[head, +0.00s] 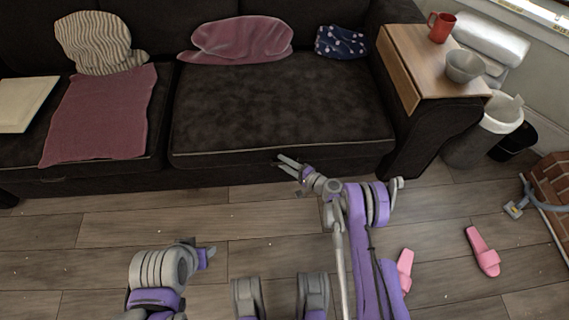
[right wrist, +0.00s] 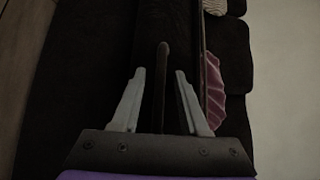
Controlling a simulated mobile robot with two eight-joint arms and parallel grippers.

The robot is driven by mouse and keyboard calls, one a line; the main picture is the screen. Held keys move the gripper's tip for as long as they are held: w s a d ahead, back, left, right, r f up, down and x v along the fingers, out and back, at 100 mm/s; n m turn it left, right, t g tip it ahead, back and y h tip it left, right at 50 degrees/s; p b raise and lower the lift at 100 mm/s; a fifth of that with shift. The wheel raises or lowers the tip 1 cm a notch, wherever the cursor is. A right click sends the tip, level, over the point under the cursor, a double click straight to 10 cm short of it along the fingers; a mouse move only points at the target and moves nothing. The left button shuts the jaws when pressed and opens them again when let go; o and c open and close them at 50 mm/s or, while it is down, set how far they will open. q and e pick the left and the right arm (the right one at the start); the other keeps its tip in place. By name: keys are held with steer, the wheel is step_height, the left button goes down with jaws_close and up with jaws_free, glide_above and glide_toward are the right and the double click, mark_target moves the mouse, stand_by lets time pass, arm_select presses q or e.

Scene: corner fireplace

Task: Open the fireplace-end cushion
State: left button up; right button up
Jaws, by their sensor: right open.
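The dark fireplace-end seat cushion (head: 280,105) lies flat on the right half of the sofa, with a pale line along its front edge. My right gripper (head: 283,163) is open at the sofa's front, just below that edge near the middle of the cushion. In the right wrist view my gripper's two fingers (right wrist: 160,78) are apart, and a slim bar (right wrist: 163,55) shows between them. I cannot tell whether they touch it. My left gripper (head: 205,256) is low at the left over the floor, away from the sofa; its jaws are unclear.
A pink pillow (head: 240,40) and a navy patterned pillow (head: 340,42) rest at the cushion's back. A wooden armrest tray (head: 415,75) holds a red mug (head: 440,27) and a grey bowl (head: 464,66). Pink slippers (head: 482,252) lie on the floor near the brick hearth (head: 550,185).

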steer(key=shift+a, duration=0.1)
jaws_close()
stand_by(1.4)
